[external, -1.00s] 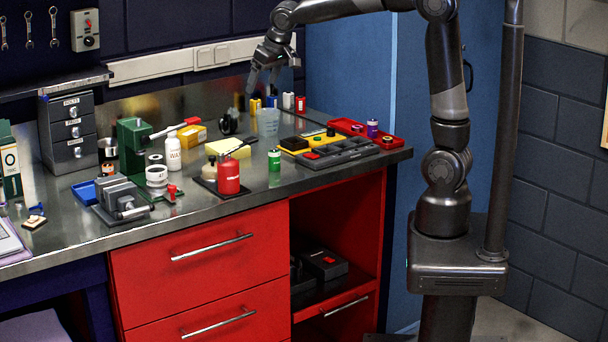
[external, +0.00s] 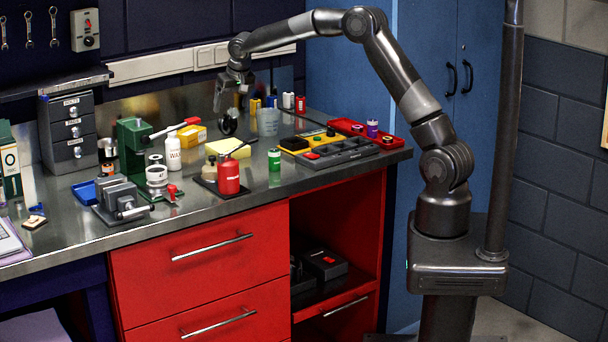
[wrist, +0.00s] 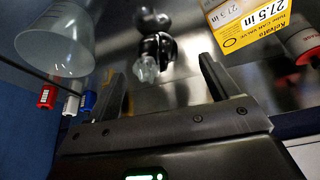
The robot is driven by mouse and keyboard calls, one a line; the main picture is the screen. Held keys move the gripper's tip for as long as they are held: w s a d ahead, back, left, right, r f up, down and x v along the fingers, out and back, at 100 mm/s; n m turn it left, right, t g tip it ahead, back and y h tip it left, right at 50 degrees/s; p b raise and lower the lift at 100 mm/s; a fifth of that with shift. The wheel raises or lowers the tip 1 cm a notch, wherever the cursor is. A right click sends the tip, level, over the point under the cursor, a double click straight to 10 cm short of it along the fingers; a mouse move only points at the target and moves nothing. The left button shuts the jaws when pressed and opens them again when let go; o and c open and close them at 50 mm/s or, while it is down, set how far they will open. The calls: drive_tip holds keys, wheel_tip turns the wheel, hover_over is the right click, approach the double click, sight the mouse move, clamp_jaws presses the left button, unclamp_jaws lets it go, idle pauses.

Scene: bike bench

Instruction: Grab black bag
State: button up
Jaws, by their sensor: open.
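No plain bag shape shows in either view. A small black object with rounded parts and a clear, lens-like end (wrist: 153,45) stands on the metal bench top. In the external view this black object (external: 229,125) is behind the yellow sponge-like block. My gripper (external: 229,108) hangs over it, pointing down. In the wrist view my gripper (wrist: 165,80) is open, with one finger on each side and nothing between the tips. The black object lies ahead of the gap, roughly centred. Whether a finger touches it I cannot tell.
A clear measuring cup (wrist: 60,40) stands close on the left in the wrist view, a yellow tube box (wrist: 248,22) on the right. The yellow block (external: 226,148), red bottle (external: 229,176) and parts trays (external: 335,147) are nearer the bench front. Small coloured containers (wrist: 70,104) stand beyond the cup.

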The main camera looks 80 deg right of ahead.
sight(230, 120)
drive_tip(key=x, duration=0.9)
drive_tip(key=shift+s+d, duration=0.1)
drive_tip(key=shift+s, duration=0.15)
drive_tip(key=c, duration=1.1)
